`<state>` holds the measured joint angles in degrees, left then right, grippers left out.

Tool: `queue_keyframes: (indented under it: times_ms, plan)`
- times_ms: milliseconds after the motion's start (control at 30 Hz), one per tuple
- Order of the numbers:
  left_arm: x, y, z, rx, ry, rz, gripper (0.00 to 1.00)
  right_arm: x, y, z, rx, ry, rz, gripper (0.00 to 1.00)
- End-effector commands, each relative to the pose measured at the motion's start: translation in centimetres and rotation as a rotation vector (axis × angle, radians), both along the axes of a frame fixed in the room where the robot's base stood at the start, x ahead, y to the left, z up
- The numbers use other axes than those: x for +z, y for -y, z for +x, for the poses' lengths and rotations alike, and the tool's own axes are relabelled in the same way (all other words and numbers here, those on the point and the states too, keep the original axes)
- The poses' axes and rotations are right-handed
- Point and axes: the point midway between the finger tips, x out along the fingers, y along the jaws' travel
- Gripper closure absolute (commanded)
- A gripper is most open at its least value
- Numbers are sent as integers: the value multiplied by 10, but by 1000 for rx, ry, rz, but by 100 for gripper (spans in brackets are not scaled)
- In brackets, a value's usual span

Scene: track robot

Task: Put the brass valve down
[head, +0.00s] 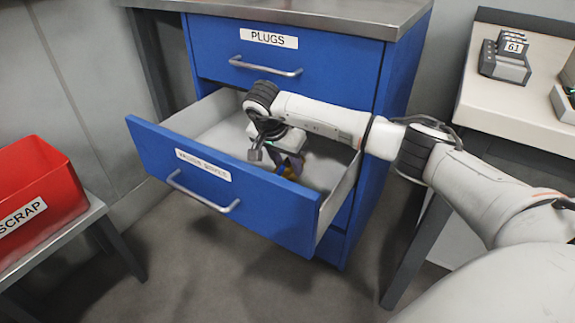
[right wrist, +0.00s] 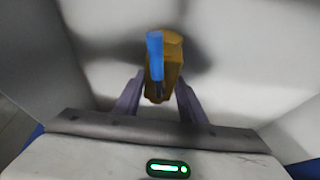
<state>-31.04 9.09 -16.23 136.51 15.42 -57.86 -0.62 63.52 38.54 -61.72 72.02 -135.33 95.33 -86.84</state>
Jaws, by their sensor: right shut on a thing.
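The brass valve, a yellow-brown body (right wrist: 173,60) with a blue handle, sits between the fingers of my right gripper (right wrist: 157,90) in the right wrist view. The right gripper is shut on it. In the head view my right gripper (head: 288,166) points down inside an open blue drawer (head: 165,145), and only a bit of brass colour shows by its fingertips. The drawer's label is blurred but seems to read brass valves. Pale drawer floor shows around the valve; I cannot tell whether the valve touches it. My left gripper is not in view.
A closed drawer labelled PLUGS (head: 270,39) is above the open one. A red SCRAP bin (head: 35,200) stands on a low table at the left. A pale bench (head: 510,110) with a dark numbered holder (head: 505,62) is at the right.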

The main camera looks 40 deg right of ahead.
Motion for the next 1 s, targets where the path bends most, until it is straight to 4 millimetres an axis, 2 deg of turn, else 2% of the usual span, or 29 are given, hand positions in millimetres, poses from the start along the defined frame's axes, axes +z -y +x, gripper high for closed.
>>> queue_keyframes:
  times_ms: [200, 233, 333, 700, 833, 1000]
  plan:
    - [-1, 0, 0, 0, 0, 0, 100, -3, 0, 0, 0, 0, -1, 100]
    - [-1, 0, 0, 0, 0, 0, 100, -4, 0, 0, 0, -1, 0, 61]
    - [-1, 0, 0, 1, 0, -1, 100, -3, 0, 0, 0, -1, 0, 44]
    - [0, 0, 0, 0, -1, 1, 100, 2, 0, 0, 0, 0, 0, 44]
    - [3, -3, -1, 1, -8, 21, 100, 21, -6, -2, 1, 1, -1, 44]
    - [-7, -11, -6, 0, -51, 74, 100, 57, -19, -7, 2, 2, 0, 44]
